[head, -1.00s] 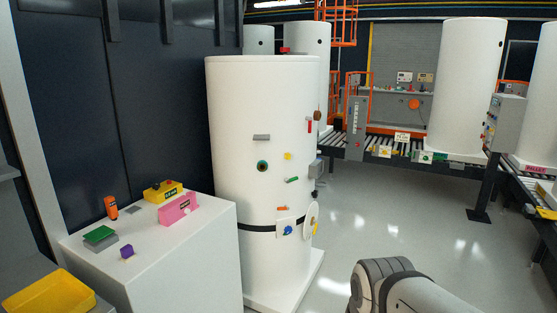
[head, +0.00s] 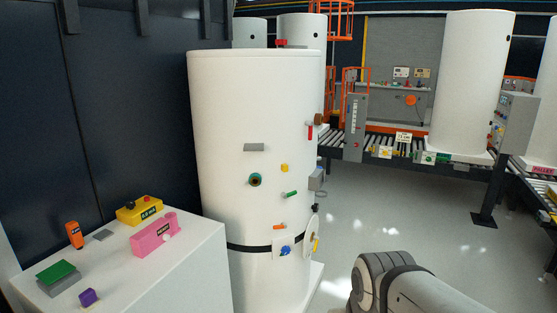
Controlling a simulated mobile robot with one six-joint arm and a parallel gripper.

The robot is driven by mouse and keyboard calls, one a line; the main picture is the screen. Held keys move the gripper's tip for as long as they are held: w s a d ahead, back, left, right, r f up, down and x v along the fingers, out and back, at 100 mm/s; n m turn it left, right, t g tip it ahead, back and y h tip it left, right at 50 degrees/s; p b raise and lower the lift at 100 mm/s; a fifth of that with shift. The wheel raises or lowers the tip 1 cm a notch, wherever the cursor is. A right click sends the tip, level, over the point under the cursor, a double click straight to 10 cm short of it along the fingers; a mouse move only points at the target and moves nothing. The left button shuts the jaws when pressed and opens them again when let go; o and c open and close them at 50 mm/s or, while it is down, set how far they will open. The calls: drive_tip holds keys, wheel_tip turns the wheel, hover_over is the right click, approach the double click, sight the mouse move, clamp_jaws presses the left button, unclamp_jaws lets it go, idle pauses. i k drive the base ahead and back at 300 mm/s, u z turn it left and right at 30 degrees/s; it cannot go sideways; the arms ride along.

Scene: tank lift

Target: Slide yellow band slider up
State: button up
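A tall white tank (head: 225,120) stands just left of centre, with a black band (head: 240,247) around its lower part. A small yellow block (head: 285,168) sits on its front, above a green handle (head: 291,194). Another narrow yellow piece (head: 316,244) shows low at the tank's right edge, beside a round white disc. I cannot tell which yellow piece is the band slider. My gripper is out of view; only a grey part of my arm shows at the lower right, apart from the tank.
A white cabinet (head: 190,275) at the lower left carries a pink block (head: 154,236), a yellow box (head: 139,209), an orange tool (head: 74,235) and other small items. Roller conveyors and more tanks stand behind. The grey floor (head: 400,225) right of the tank is clear.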

sight(284, 167)
drive_tip(key=z, duration=0.15)
drive_tip(key=i, duration=1.4)
drive_tip(key=z, duration=0.15)
